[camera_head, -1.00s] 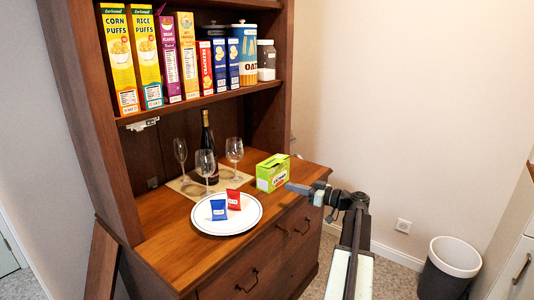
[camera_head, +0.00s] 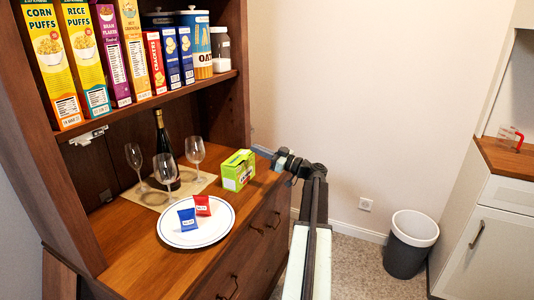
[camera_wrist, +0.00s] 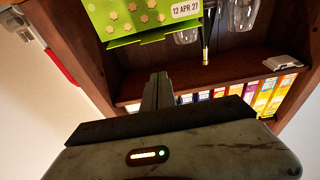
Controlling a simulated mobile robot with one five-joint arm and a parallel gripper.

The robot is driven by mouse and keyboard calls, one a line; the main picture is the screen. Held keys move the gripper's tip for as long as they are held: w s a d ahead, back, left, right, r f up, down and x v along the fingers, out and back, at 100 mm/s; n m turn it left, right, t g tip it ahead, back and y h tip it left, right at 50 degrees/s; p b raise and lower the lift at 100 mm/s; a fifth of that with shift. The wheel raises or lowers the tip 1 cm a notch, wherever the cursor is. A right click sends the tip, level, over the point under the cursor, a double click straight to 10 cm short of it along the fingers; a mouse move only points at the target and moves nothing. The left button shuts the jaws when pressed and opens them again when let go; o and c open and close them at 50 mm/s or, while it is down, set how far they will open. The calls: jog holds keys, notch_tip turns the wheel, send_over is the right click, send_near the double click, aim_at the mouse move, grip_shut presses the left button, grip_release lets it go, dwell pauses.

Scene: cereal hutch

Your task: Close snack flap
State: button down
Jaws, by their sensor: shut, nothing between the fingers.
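A green snack box (camera_head: 238,172) stands on the wooden counter near its right end. Its upper part shows a lighter green edge, but I cannot tell clearly how far its flap stands open. In the wrist view, the box (camera_wrist: 130,18) is at the top, with a date label and a thin green strip along its lower edge. My gripper (camera_head: 262,151) is shut and empty, at the upper right of the box in the head view. Its shut fingers (camera_wrist: 158,88) show below the box in the wrist view. I cannot tell whether they touch it.
A white plate (camera_head: 170,238) with a blue packet (camera_head: 187,219) and a red packet (camera_head: 202,205) lies left of the box. Wine glasses (camera_head: 166,169) and a dark bottle (camera_head: 161,132) stand behind. The cereal shelf (camera_head: 150,103) overhangs the counter. A bin (camera_head: 409,243) stands right.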

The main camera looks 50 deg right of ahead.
jog(key=shift+w+a+f+b, duration=0.15)
jog(key=shift+w+f+b, duration=0.45)
jog(key=shift+f+b, duration=0.35)
jog(key=shift+w+a+f+b, duration=0.15)
jog(key=shift+w+f+b, duration=0.4)
jog(key=shift+f+b, duration=0.35)
jog(key=shift+s+f+b, duration=0.2)
jog(key=shift+f+b, duration=0.7)
jog(key=shift+b, duration=0.2)
notch_tip(320, 180, up, 5)
jog(key=p, duration=0.5)
jog(key=b, duration=0.4)
send_near(246, 158)
jog(key=s+r, duration=0.1)
jog(key=s+d+r, duration=0.1)
jog(key=shift+s, duration=0.4)
